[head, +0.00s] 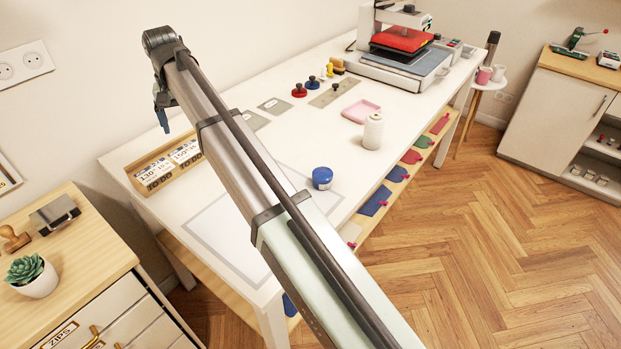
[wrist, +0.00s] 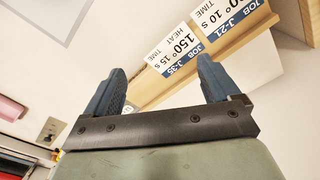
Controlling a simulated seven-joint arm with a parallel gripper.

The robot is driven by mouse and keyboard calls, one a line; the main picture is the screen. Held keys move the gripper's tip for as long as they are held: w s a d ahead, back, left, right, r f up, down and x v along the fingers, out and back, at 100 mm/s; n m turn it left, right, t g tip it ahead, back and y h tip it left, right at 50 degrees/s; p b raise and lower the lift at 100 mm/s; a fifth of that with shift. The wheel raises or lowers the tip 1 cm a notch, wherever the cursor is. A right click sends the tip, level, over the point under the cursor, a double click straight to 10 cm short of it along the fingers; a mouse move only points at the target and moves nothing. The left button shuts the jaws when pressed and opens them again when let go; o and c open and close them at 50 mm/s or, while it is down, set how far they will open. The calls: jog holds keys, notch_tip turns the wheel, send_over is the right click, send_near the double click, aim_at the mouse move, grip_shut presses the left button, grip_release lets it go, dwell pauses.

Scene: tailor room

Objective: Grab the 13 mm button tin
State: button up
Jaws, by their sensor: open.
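No 13 mm label is readable, so I cannot tell which thing is the 13 mm button tin. A round blue tin-like container (head: 322,178) stands on the white table, right of my arm in the head view. Small round containers (head: 596,178) sit on the cabinet shelf at the far right, too small to read. My gripper (wrist: 162,85) is open and empty in the wrist view, with its blue fingers apart before the job-card holder. In the head view my gripper (head: 162,112) is raised above the table's back left, far from the blue container.
The wooden holder (head: 150,184) with job cards stands at the table's left end. A white thread spool (head: 373,132), pink tray (head: 361,111), stamps (head: 299,90) and heat press (head: 403,45) occupy the table (head: 262,164). A drawer cabinet (head: 85,240) with a succulent (head: 33,275) stands at left.

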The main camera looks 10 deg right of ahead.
jog(key=w+d+m, duration=0.2)
jog(key=d, duration=0.8)
jog(key=w+d+m, duration=0.1)
jog(key=w+d, duration=0.1)
jog(key=d, duration=0.8)
jog(key=s+d+m+y, duration=0.1)
jog(key=s+d, duration=0.3)
jog(key=d, duration=0.8)
jog(key=s+d+y, duration=0.1)
jog(key=s+d, duration=0.4)
jog(key=d, duration=0.8)
jog(key=n+y, duration=0.2)
jog(key=n, duration=1.5)
send_near(323, 173)
jog(key=shift+t, duration=0.3)
jog(key=shift+s+x, duration=0.15)
jog(key=shift+x, duration=2.5)
jog(key=shift+s+x, duration=0.15)
jog(key=shift+x, duration=2.5)
jog(key=shift+c, duration=0.4)
